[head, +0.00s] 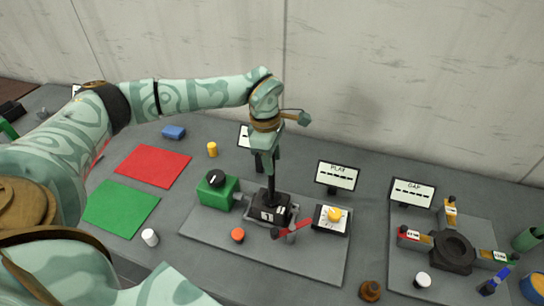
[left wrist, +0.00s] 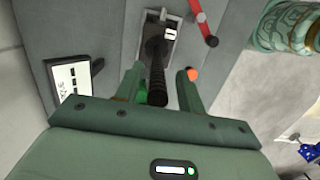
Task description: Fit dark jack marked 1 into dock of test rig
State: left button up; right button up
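The dark jack marked 1 (head: 267,214) stands upright on the left grey rig plate (head: 205,229), within the pale rectangular frame of the dock (head: 292,205). I cannot tell if it is fully down. Its dark screw post rises to my left gripper (head: 265,165), which is directly above it, pointing down. In the left wrist view the black post (left wrist: 157,85) stands between the two green fingers (left wrist: 160,72), with a gap visible on each side, so the gripper looks open around it. The jack body (left wrist: 155,40) shows inside the frame (left wrist: 172,42). My right gripper is out of view.
A green box with a black knob (head: 216,190) is left of the jack; a red crank (head: 296,226) and yellow-knob dial (head: 332,217) are right. The PLAY sign (head: 337,176) stands behind. A GAP rig (head: 397,268) lies at right. Red (head: 152,166) and green (head: 120,207) mats are left.

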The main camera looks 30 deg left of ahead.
pick_arm(q)
notch_tip(320, 180, up, 12)
jog(key=a, duration=0.1)
jog(key=shift+a, duration=0.25)
jog(key=shift+s, duration=0.15)
dwell(0.5)
